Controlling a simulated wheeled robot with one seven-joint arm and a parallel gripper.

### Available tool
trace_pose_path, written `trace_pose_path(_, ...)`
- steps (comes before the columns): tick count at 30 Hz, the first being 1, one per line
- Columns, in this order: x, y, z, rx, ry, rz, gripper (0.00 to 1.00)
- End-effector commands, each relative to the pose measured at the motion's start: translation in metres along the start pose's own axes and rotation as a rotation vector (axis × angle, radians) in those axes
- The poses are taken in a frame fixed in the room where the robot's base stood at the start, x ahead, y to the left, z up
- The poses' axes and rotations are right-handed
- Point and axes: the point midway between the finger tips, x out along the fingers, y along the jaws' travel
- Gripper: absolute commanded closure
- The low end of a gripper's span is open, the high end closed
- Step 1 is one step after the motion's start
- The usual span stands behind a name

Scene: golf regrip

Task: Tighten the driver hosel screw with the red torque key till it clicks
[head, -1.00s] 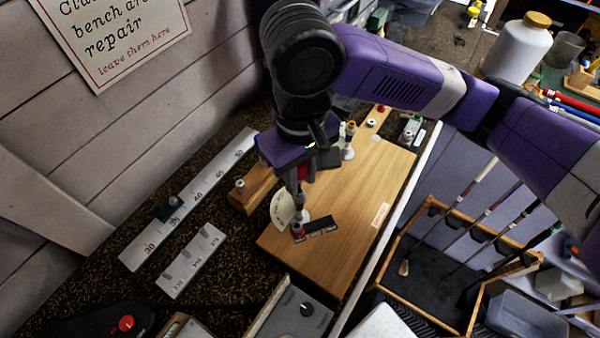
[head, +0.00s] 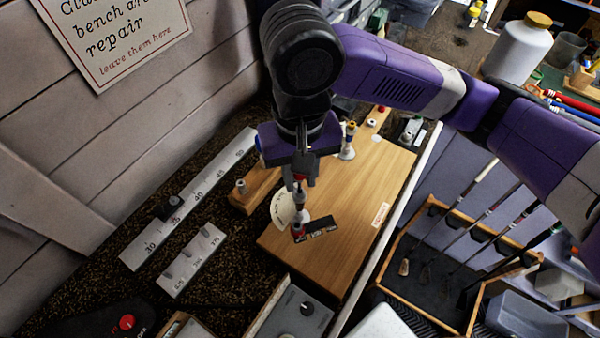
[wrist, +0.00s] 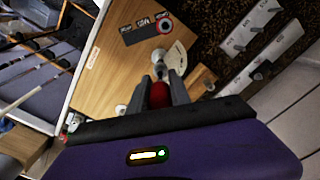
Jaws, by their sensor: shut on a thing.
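My gripper (head: 302,176) points down over the wooden board, its two fingers shut on the red handle of the torque key (wrist: 159,95). In the head view a bit of red (head: 300,177) shows between the fingers. Below it, a grey and white shaft (head: 299,197) runs down, roughly upright, towards a red ring (head: 297,229). In the wrist view the red ring (wrist: 165,25) lies at one end of a black labelled strip (wrist: 140,31). A cream fan-shaped card (head: 283,208) stands out beside the shaft. I cannot make out the driver head or the hosel screw; the key's tip is hidden.
The wooden board (head: 350,250) is mostly clear to the right. A wooden block (head: 255,190) and metal rulers (head: 190,252) lie left. A small white stand (head: 347,143) is behind the gripper. A club rack (head: 450,260) stands right, past the bench edge.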

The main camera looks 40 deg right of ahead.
Motion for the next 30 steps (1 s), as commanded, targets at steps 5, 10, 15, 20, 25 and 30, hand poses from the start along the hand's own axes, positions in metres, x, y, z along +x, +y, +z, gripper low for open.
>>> trace_pose_path(5, -0.006, 0.0, -0.001, -0.002, 0.001, 0.001, 1.0)
trace_pose_path(10, -0.013, 0.0, -0.001, 0.0, 0.001, 0.0, 1.0)
trace_pose_path(15, -0.019, 0.0, -0.001, -0.001, 0.002, 0.0, 1.0)
trace_pose_path(20, -0.024, 0.0, 0.0, -0.002, 0.001, 0.0, 1.0)
trace_pose_path(25, -0.029, 0.0, 0.0, -0.002, 0.002, 0.0, 1.0)
trace_pose_path(30, -0.03, 0.0, 0.0, -0.002, 0.001, 0.0, 1.0)
